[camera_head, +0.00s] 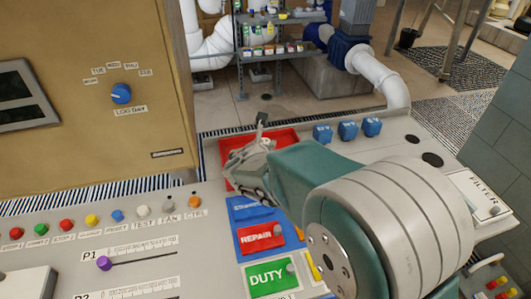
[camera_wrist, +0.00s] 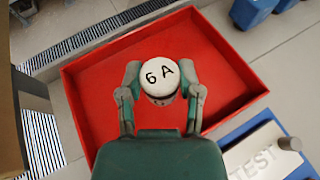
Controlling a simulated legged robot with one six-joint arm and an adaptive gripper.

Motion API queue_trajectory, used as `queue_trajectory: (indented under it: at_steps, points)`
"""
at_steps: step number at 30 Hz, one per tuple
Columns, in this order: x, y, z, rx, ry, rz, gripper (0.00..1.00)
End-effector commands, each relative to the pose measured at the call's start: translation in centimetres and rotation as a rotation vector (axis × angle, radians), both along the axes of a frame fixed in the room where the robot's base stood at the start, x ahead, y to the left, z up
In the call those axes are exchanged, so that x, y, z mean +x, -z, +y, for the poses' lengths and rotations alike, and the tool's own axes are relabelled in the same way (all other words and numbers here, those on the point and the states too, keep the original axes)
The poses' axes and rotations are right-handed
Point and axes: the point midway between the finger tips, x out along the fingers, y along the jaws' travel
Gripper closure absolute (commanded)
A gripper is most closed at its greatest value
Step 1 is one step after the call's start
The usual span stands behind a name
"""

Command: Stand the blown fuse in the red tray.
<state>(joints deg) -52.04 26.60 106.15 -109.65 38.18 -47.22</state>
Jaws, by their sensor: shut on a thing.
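In the wrist view my gripper (camera_wrist: 160,82) is shut on a round fuse (camera_wrist: 159,74) with a white end cap marked "6 A". The cap faces the camera, one finger on each side. The red tray (camera_wrist: 90,88) lies behind the fuse, and its visible floor is otherwise bare. I cannot tell whether the fuse's lower end touches the tray floor. In the head view my gripper (camera_head: 247,162) is over the red tray (camera_head: 285,137), and my arm hides part of it. The fuse is not clearly seen there. Whether the fuse is blown does not show.
Several blue blocks (camera_head: 347,130) stand right of the tray. In front are blue, red REPAIR (camera_head: 260,237) and green DUTY (camera_head: 270,278) plates with knobs. A TEST plate (camera_wrist: 262,152) shows in the wrist view. A tan cabinet (camera_head: 90,100) rises at left; buttons line the panel.

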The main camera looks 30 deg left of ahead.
Motion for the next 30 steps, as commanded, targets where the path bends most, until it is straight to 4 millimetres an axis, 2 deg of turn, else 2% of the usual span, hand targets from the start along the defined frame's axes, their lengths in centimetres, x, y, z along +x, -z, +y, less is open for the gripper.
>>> queue_trajectory:
  at_steps: [3, 8, 18, 19, 21, 30]
  points:
    - [0.9, 1.4, -0.4, -0.004, 0.001, 0.002, 1.0]
    - [0.7, 3.8, -0.1, -0.004, -0.002, 0.002, 1.0]
    - [0.7, 4.1, -0.2, 0.0, 0.0, 0.001, 1.0]
    - [0.7, 4.1, -0.2, 0.0, 0.0, 0.001, 0.45]
    - [0.7, 4.1, -0.2, 0.0, 0.0, 0.001, 0.2]
    - [0.7, 4.1, -0.1, -0.001, 0.0, 0.001, 0.2]
